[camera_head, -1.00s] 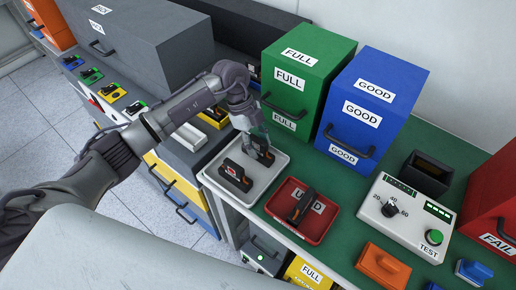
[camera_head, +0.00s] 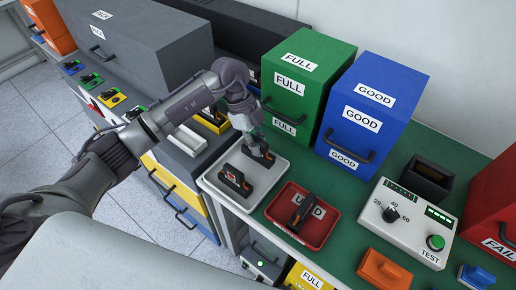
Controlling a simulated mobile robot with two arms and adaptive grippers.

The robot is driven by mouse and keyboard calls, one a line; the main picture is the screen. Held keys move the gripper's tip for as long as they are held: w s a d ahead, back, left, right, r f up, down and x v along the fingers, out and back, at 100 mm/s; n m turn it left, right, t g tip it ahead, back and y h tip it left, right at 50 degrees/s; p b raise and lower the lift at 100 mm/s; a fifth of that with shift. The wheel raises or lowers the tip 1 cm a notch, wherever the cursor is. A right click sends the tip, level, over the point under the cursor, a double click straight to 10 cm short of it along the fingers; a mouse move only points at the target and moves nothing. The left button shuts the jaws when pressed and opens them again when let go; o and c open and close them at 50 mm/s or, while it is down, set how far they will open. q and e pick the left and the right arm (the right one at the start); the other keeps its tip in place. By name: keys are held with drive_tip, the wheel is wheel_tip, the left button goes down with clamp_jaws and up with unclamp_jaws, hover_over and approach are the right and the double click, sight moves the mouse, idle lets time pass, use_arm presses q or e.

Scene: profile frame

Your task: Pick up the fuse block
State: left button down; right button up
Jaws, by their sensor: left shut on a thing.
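My left gripper (camera_head: 254,140) reaches down over the back of the white tray (camera_head: 236,206) on the green bench. It is shut on a dark fuse block (camera_head: 262,156) with a small orange mark, at the tray's back right. I cannot tell whether this block touches the tray. A second fuse block (camera_head: 235,180), dark with a red and white label, stands in the tray in front of the gripper. Another dark fuse block (camera_head: 301,212) lies in the red tray (camera_head: 316,241) to the right. My right gripper is not in view.
A green FULL box (camera_head: 310,75) and a blue GOOD box (camera_head: 373,100) stand behind the trays. A white tester (camera_head: 411,222) with a dial and green button is at the right, near an orange block (camera_head: 384,269). Grey cases (camera_head: 135,50) stand at the left.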

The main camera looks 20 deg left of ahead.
use_arm(q)
drive_tip(key=r, duration=0.2)
drive_tip(key=shift+s+d+r, duration=0.35)
drive_tip(key=shift+s, duration=0.05)
drive_tip(key=s+d+r+b, duration=0.1)
drive_tip(key=s+d+r, duration=0.5)
drive_tip(key=s, duration=0.2)
drive_tip(key=shift+s+d+r, duration=0.15)
drive_tip(key=shift+d+r, duration=0.05)
drive_tip(key=shift+d, duration=0.1)
